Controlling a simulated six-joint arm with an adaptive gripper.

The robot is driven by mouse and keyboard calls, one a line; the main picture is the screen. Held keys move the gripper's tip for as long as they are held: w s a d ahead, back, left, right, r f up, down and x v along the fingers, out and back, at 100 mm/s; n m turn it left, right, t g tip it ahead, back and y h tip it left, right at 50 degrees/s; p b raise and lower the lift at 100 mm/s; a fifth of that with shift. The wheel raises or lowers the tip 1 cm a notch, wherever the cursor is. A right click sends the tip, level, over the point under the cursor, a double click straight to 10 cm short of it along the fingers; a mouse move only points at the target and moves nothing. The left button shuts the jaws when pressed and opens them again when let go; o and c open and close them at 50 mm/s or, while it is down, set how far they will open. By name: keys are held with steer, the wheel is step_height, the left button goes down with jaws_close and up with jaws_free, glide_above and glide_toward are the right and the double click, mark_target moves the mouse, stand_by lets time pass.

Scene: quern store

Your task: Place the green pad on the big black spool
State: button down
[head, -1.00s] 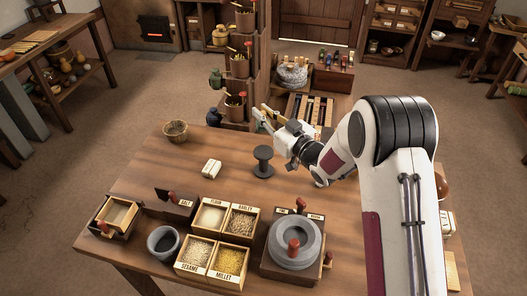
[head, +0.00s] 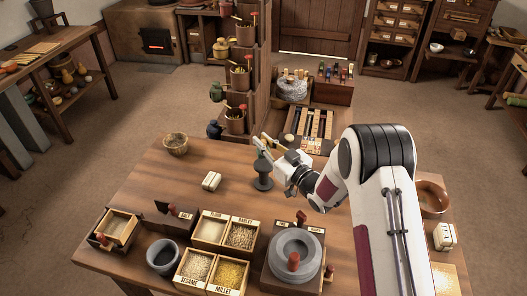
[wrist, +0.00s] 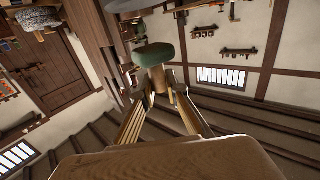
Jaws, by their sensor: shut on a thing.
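The big black spool (head: 263,182) stands upright on the wooden table, right of the small pale block. My gripper (head: 264,143) is at the spool's top, reaching in from the right. In the wrist view, my gripper (wrist: 162,92) is shut on the pale wooden stem of the green pad (wrist: 155,54), whose rounded green head lies beyond the fingertips. In the head view the pad is small and partly hidden by the fingers, over the spool. I cannot tell whether pad and spool touch.
A pale block (head: 211,181) and a woven bowl (head: 175,144) are left of the spool. Grain boxes (head: 242,236), a dark grey cup (head: 162,256) and a stone quern (head: 295,250) fill the front. A tiered stand (head: 238,95) rises behind. Bare table surrounds the spool.

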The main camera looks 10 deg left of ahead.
steer(key=shift+f, duration=0.1)
steer(key=shift+f, duration=1.85)
steer(key=shift+f, duration=0.1)
steer(key=c, duration=2)
jaws_free()
